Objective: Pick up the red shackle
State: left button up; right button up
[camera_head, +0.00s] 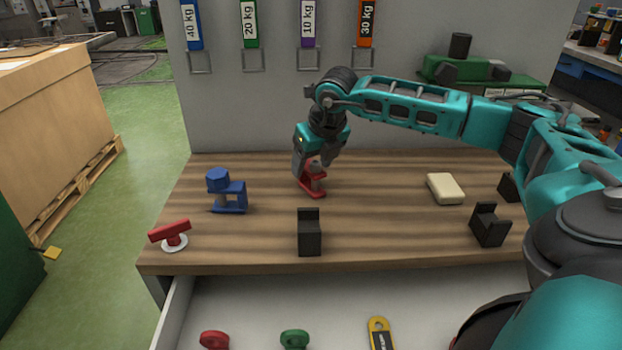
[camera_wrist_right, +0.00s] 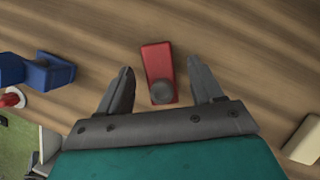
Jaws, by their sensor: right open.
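The red shackle (camera_head: 311,181), a red piece with a grey round part, stands on the wooden bench top near the back middle. My right gripper (camera_head: 315,172) points down over it with its fingers spread, partly covering it in the head view. In the right wrist view the red shackle (camera_wrist_right: 158,60) lies between the two open fingers of my right gripper (camera_wrist_right: 160,88), with a gap on each side. The gripper is not closed on it. My left gripper does not show.
A blue piece (camera_head: 227,192) stands to the left, with a red-handled item (camera_head: 170,235) nearer the front. Black blocks (camera_head: 309,233) (camera_head: 488,226) and a cream block (camera_head: 445,188) stand on the bench. An open drawer (camera_head: 255,318) below holds red, green and yellow items.

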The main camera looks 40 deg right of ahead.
jog(key=shift+x, duration=0.9)
jog(key=shift+c, duration=0.2)
jog(key=c, duration=1.1)
